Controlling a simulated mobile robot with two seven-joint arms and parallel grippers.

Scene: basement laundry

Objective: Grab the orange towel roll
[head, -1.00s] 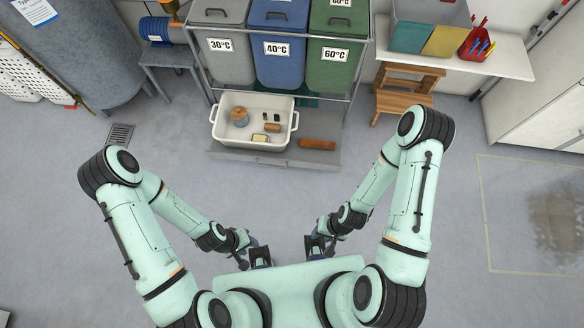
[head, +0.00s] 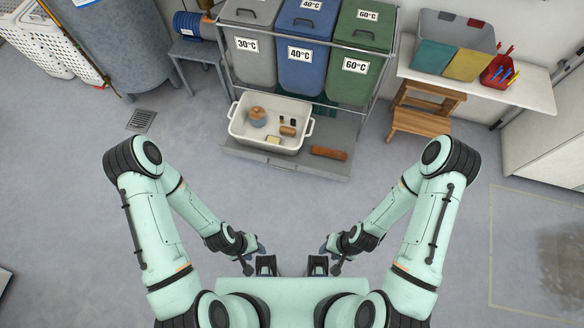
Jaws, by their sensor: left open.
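An orange-brown roll (head: 329,153), which looks like the orange towel roll, lies on the low grey shelf under the laundry bins, just right of the white tub (head: 236,128). My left gripper (head: 266,265) is open and empty, close in front of my body. My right gripper (head: 317,265) is beside it to the right, with its fingers looking apart and nothing between them. Both grippers are well short of the shelf and apart from the roll.
The tub holds a round tan object (head: 257,114) and several small items. Grey, blue and green bins (head: 354,85) stand in a rack behind. A wooden step stool (head: 421,122) stands right, by a white table (head: 540,98). The floor before the shelf is clear.

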